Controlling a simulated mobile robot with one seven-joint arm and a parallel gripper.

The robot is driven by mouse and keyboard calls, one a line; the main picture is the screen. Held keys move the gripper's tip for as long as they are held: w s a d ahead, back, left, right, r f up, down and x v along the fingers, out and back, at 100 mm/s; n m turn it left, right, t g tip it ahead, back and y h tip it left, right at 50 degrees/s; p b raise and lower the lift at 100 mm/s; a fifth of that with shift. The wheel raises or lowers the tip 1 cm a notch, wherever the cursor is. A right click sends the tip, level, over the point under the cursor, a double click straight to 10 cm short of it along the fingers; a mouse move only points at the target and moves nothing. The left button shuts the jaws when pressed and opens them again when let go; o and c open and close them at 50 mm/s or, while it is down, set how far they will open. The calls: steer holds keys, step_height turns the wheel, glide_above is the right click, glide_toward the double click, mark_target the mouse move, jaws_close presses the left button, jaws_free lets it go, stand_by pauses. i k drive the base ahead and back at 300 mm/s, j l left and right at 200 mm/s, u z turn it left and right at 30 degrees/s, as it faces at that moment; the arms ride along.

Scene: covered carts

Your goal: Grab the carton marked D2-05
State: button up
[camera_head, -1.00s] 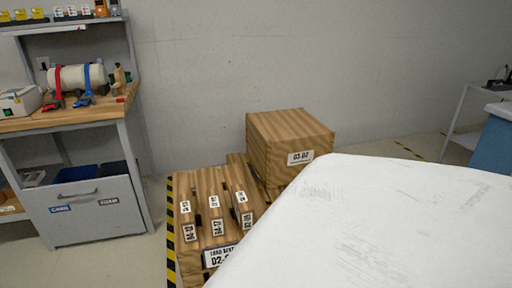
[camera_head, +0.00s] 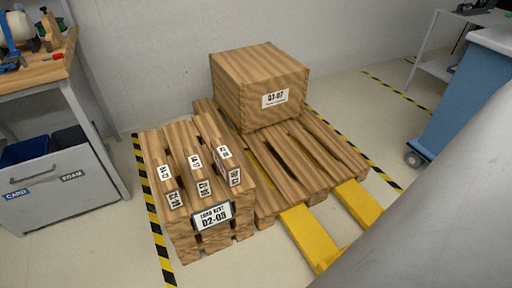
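Three narrow, wood-patterned cartons stand side by side on a low wooden stand (camera_head: 184,241) left of centre: a left carton (camera_head: 157,152), a middle carton (camera_head: 183,140) and a right carton (camera_head: 212,132). Each has a white label on top and one on its front end; these are too small to read surely. A dark-framed sign (camera_head: 212,215) on the stand's front reads "D2-05" below a smaller line. I cannot tell which carton bears D2-05. My gripper is not in view.
A large wooden box (camera_head: 258,88) with a white label sits on a pallet (camera_head: 282,165) right of the stand. Yellow forks (camera_head: 309,238) stick out in front. A workbench (camera_head: 50,130) is left, a blue wheeled cart (camera_head: 470,88) right. A pale surface covers the lower right.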

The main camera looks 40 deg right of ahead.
mark_target(226, 162)
steer(key=i+j+z, duration=0.1)
steer(key=z, duration=0.25)
steer(key=i+j+z, duration=0.15)
steer(key=z, duration=0.25)
steer(key=i+j+z, duration=0.1)
steer(key=j+z, duration=0.25)
steer(key=i+j+z, duration=0.15)
steer(key=j+z, duration=0.2)
steer(key=i+j+z, duration=0.1)
steer(key=j+z, duration=0.2)
steer(key=i+j+z, duration=0.1)
steer(key=j+z, duration=0.25)
